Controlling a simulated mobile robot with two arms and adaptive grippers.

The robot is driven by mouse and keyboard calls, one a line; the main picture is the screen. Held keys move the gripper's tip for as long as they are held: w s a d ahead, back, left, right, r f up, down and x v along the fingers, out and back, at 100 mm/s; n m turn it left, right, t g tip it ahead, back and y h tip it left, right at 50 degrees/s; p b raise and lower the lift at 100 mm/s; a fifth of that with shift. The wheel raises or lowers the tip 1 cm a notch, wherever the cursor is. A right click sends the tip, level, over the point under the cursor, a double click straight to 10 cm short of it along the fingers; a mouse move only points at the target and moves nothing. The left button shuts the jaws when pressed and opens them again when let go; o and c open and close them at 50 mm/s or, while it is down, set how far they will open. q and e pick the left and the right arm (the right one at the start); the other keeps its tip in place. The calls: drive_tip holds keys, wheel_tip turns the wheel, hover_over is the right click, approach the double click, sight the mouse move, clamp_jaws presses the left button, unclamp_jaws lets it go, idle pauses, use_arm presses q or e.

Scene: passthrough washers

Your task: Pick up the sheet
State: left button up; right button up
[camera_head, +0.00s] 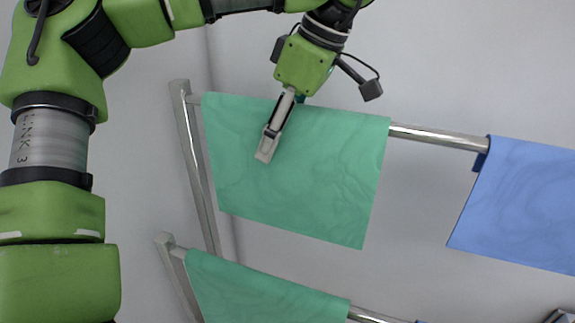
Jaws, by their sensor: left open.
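A green sheet (320,180) hangs over the upper metal rail in the middle of the head view. A second green sheet (255,298) hangs on a lower rail, cut off by the bottom edge. A blue sheet (525,205) hangs on the upper rail at the right. My left gripper (266,152) is open and points down over the upper green sheet's front, left of its middle. One finger shows in front of the cloth; the other finger is mostly hidden. I cannot tell whether the finger touches the cloth.
The upper rail (440,136) is bare between the green and blue sheets. A metal post (195,165) holds it at the left. The lower rail (375,315) runs below. A bit of blue cloth and a dark object (560,316) show at the bottom right.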

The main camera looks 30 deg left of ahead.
use_arm(q)
drive_tip(key=shift+d+r, duration=0.1)
drive_tip(key=shift+d, duration=0.15)
clamp_jaws()
drive_tip(key=shift+a, duration=0.1)
